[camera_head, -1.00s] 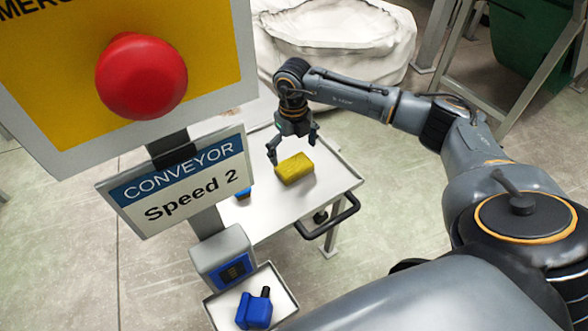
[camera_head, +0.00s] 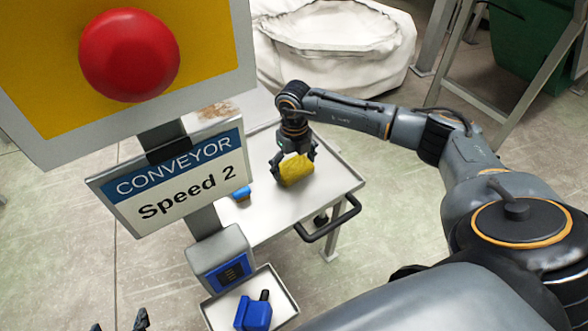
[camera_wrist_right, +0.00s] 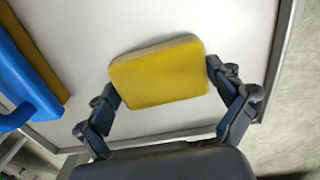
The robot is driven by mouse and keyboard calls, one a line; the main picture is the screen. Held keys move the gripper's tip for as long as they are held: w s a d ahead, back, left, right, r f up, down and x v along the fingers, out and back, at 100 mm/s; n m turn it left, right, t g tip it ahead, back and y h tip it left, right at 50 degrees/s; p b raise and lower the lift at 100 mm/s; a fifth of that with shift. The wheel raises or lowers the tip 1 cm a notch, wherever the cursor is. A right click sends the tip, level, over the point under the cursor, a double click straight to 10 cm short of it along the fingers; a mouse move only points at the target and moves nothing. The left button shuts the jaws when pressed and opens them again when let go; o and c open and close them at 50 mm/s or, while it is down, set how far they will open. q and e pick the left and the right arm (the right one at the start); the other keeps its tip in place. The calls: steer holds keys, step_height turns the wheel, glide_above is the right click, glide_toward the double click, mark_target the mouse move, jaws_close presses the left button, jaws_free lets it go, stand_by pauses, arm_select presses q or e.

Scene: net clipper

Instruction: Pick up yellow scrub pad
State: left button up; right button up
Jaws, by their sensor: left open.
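The yellow scrub pad (camera_head: 296,170) is at the white cart top, below my right gripper (camera_head: 295,172). In the right wrist view the pad (camera_wrist_right: 160,75) lies between the fingers of my right gripper (camera_wrist_right: 163,82). One fingertip meets its left edge and the other its right edge, so the gripper looks shut on it. I see no clear gap under the pad. My left gripper (camera_head: 118,322) shows only its dark fingertips at the bottom left edge. They are apart, with nothing visible between them.
A blue and orange item (camera_head: 241,194) lies left of the pad on the white cart top (camera_head: 275,210), which has a black handle (camera_head: 328,222). A conveyor sign (camera_head: 172,180) and red button (camera_head: 130,55) stand in front. A small tray holds a blue object (camera_head: 253,312).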

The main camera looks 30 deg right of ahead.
mark_target(294, 165)
steer(key=shift+c, duration=0.5)
steer(key=shift+r, duration=0.25)
step_height(294, 165, up, 3)
steer(key=shift+f+p, duration=0.15)
steer(key=shift+p, duration=0.45)
steer(key=r, duration=0.1)
steer(key=s+r+p, duration=0.1)
steer(key=s+r, duration=0.1)
steer(key=shift+s+a+r, duration=0.15)
steer(key=shift+s+a, duration=0.05)
steer(key=shift+a, duration=0.1)
arm_select(q)
steer(key=s+a+f+g+y+p, duration=0.1)
steer(key=s+a+f+g+p, duration=0.1)
steer(key=s+g, duration=0.3)
steer(key=s+a, duration=0.1)
steer(key=s, duration=0.3)
steer(key=shift+s+f+g, duration=0.25)
steer(key=shift+s+g, duration=0.05)
arm_select(e)
steer(key=s+a+r, duration=0.3)
steer(key=s+r, duration=0.3)
steer(key=s, duration=0.5)
steer(key=shift+r, duration=0.25)
arm_select(q)
steer(key=shift+a, duration=0.1)
arm_select(e)
steer(key=shift+a, duration=0.1)
